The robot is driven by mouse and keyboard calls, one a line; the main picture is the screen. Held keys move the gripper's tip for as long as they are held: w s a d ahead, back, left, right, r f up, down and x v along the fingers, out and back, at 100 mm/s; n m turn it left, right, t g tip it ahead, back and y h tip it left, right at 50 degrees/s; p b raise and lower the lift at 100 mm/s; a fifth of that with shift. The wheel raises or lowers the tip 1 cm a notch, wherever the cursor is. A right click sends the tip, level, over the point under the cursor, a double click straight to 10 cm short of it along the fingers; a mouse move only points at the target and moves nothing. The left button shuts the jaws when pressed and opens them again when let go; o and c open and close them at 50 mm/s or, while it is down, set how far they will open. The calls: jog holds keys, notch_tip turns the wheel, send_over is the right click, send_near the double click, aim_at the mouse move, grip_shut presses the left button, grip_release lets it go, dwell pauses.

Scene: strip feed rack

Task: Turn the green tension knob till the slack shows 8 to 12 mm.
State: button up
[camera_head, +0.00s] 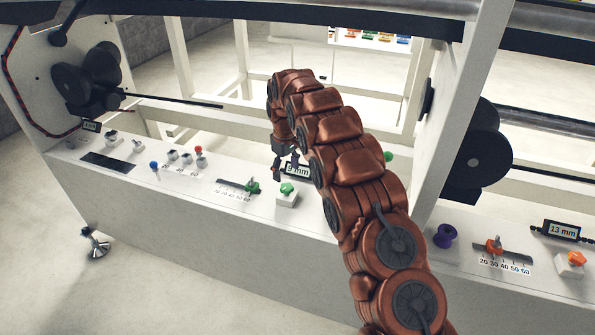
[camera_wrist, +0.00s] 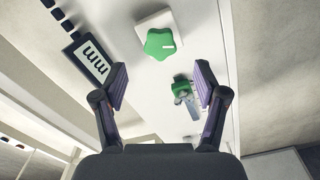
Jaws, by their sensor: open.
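The green tension knob (camera_head: 288,188) is star-shaped and sits on a white block on the sloped panel. In the wrist view the knob (camera_wrist: 160,44) has a white mark pointing right and lies beyond my fingertips. My gripper (camera_head: 286,174) is open and empty, close to the knob, with a gap between them in the wrist view (camera_wrist: 160,82). The slack display (camera_head: 299,170) shows what reads as 9 mm; its left part is hidden by a finger. In the wrist view only "mm" shows clearly on the display (camera_wrist: 88,60).
A green slider clamp (camera_head: 252,187) on a scale is left of the knob; in the wrist view it (camera_wrist: 183,90) lies near the right finger. At right are an orange knob (camera_head: 575,258), a 13 mm display (camera_head: 561,230) and a purple knob (camera_head: 445,236). A white post (camera_head: 455,110) stands right of my arm.

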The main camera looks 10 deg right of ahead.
notch_tip(320, 180, up, 6)
jog(key=shift+f+p, duration=0.1)
jog(key=shift+p, duration=0.55)
dwell(0.3)
jog(key=s+d+r+m, duration=0.1)
jog(key=s+d+r, duration=0.1)
jog(key=s+r, duration=0.35)
jog(key=s+d+r+m+p, duration=0.1)
jog(key=s+r+m, duration=0.15)
jog(key=s, duration=0.65)
jog(key=s+d+r+m, duration=0.15)
jog(key=s+r, duration=0.25)
jog(key=s, duration=0.4)
jog(key=s+d+f+m+g+p, duration=0.1)
jog(key=s+f+m, duration=0.1)
jog(key=s, duration=2.9)
jog(key=shift+g, duration=0.4)
jog(key=shift+f, duration=0.1)
